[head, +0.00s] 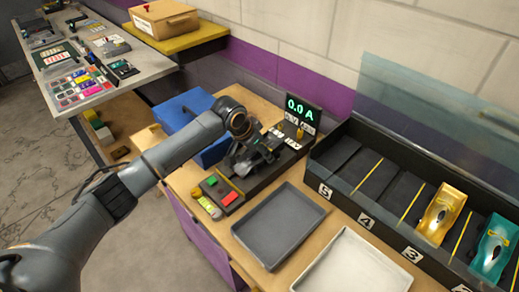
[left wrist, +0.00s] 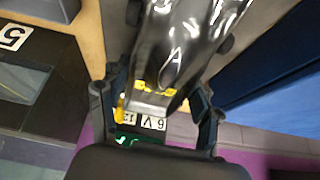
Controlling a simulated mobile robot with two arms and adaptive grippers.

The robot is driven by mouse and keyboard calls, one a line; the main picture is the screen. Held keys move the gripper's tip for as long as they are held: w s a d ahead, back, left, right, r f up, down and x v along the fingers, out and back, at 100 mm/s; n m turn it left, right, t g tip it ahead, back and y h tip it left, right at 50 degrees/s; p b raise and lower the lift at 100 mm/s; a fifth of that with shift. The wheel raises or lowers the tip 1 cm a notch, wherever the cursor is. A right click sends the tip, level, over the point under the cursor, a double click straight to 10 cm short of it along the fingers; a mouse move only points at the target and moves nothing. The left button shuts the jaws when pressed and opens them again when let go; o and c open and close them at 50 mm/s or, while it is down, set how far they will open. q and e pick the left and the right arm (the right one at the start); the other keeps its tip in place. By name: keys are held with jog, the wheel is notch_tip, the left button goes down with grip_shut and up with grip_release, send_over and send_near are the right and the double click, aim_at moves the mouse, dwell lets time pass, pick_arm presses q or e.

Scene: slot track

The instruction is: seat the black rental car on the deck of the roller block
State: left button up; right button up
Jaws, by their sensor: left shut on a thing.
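In the head view the gripper and car are over the dark roller block (head: 268,183), which has a green and a red button and an upright display reading 0.0 A. The gripper hides much of the deck. I cannot tell whether the car touches it. My right gripper is not in view.
A grey tray (head: 279,225) and a white tray (head: 352,265) lie in front on the wooden bench. A blue box (head: 190,122) stands behind my left arm. At right, a numbered black rack (head: 345,196) holds a yellow car (head: 441,212) and a teal car (head: 494,248).

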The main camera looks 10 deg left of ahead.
pick_arm(q)
jog(key=shift+f, duration=0.1)
dwell(0.3)
jog(key=o, duration=1.3)
jog(key=shift+o, duration=0.2)
notch_tip(320, 180, up, 8)
jog(key=p, duration=0.8)
jog(key=shift+f, duration=0.2)
jog(key=shift+r+p, duration=1.05)
jog(key=shift+r, duration=0.2)
jog(key=shift+f, duration=0.1)
